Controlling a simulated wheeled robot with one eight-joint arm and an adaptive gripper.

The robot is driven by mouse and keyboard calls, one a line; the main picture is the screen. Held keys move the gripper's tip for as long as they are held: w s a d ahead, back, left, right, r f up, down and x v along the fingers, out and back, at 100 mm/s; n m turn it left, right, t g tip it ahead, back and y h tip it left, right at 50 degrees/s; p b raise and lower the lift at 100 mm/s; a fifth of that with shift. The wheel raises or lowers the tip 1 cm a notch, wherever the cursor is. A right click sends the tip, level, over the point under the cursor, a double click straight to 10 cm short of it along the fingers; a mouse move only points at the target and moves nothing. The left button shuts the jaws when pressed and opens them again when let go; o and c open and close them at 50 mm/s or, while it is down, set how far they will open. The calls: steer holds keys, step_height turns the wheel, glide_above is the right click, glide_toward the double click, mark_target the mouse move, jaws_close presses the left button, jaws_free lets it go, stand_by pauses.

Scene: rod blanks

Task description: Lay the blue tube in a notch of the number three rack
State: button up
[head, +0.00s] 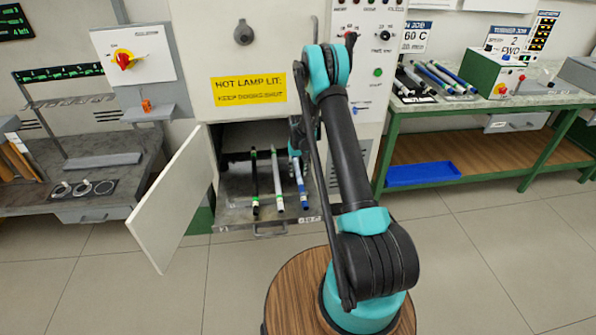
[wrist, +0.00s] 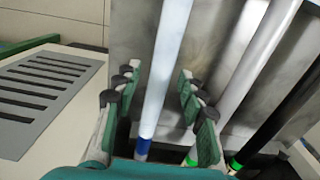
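The blue tube, pale with blue bands near its end, lies at the right of the pull-out shelf in the open cabinet; it shows in the head view (head: 302,186) and the wrist view (wrist: 163,75). My gripper (head: 297,150) reaches into the cabinet over this tube. In the wrist view, the fingers of my gripper (wrist: 160,88) stand apart on either side of the tube, with a gap visible on both sides. I cannot make out a rack marked three in either view.
A white tube with green ends (head: 277,180) and a black tube with green ends (head: 254,182) lie left of the blue one. The cabinet door (head: 172,200) stands open at left. A green bench (head: 480,104) at right holds several tubes. The floor between is clear.

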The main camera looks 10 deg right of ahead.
mark_target(298, 171)
step_height(298, 171, up, 12)
steer(key=s+d+r+t, duration=0.1)
steer(key=s+r, duration=0.8)
steer(key=s+d+r+t, duration=0.15)
steer(key=s+r, duration=0.35)
steer(key=s, duration=0.6)
steer(key=s+d+f+t, duration=0.1)
steer(key=s, duration=2)
steer(key=shift+d+t, duration=0.3)
steer(key=shift+t, duration=0.05)
steer(key=shift+f, duration=0.1)
steer(key=shift+c, duration=0.6)
